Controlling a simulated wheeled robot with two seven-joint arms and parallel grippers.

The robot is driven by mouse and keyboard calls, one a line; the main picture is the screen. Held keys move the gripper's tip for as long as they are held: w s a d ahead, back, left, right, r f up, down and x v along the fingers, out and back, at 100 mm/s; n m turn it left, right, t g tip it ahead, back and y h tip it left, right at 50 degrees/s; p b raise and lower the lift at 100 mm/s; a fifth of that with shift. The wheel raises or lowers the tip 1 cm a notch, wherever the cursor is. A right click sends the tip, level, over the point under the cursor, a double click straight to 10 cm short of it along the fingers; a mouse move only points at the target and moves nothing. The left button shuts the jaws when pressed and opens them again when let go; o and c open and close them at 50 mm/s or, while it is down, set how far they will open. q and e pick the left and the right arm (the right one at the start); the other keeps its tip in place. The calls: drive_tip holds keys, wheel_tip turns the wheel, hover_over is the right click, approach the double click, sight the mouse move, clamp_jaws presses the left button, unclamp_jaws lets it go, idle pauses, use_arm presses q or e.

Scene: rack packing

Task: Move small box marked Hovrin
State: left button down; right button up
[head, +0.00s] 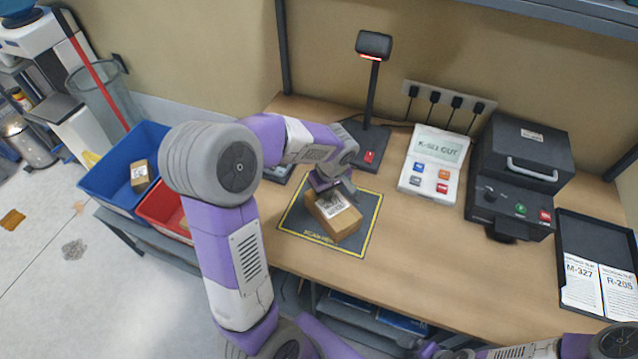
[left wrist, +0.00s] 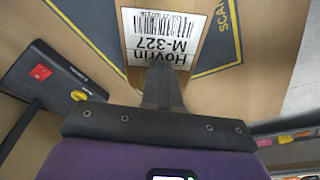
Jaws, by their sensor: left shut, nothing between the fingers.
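The small brown box marked Hovrin M-327 (head: 338,217) sits on the dark scan mat (head: 298,222) with its yellow border. Its white barcode label faces up and reads upside down in the left wrist view (left wrist: 165,38). My left gripper (head: 345,190) is over the box's far side. Its fingers are shut with nothing between them, and the fingertips (left wrist: 160,75) overlap the label's edge in the wrist view. I cannot tell whether they touch the box. My right arm shows at the bottom right; its gripper is out of view.
The scanner stand (head: 374,85) rises behind the mat. A white button panel (head: 431,163), a black machine (head: 515,172) and a black tray (head: 590,235) with M-327 and R-205 cards stand rightward. A blue bin (head: 112,180), holding a box, and a red bin (head: 160,208) are left.

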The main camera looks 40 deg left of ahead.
use_arm(q)
drive_tip(key=shift+s+d+f, duration=0.15)
drive_tip(key=shift+s+f, duration=0.15)
drive_tip(key=shift+f, duration=0.1)
drive_tip(key=shift+w+r+p, duration=0.1)
drive_tip(key=shift+r+p, duration=0.3)
drive_tip(key=shift+r, duration=0.3)
drive_tip(key=shift+d, duration=0.25)
drive_tip(key=s+d+b, duration=0.1)
drive_tip(key=s+d, duration=0.3)
drive_tip(key=d, duration=0.6)
drive_tip(key=shift+s+d, duration=0.25)
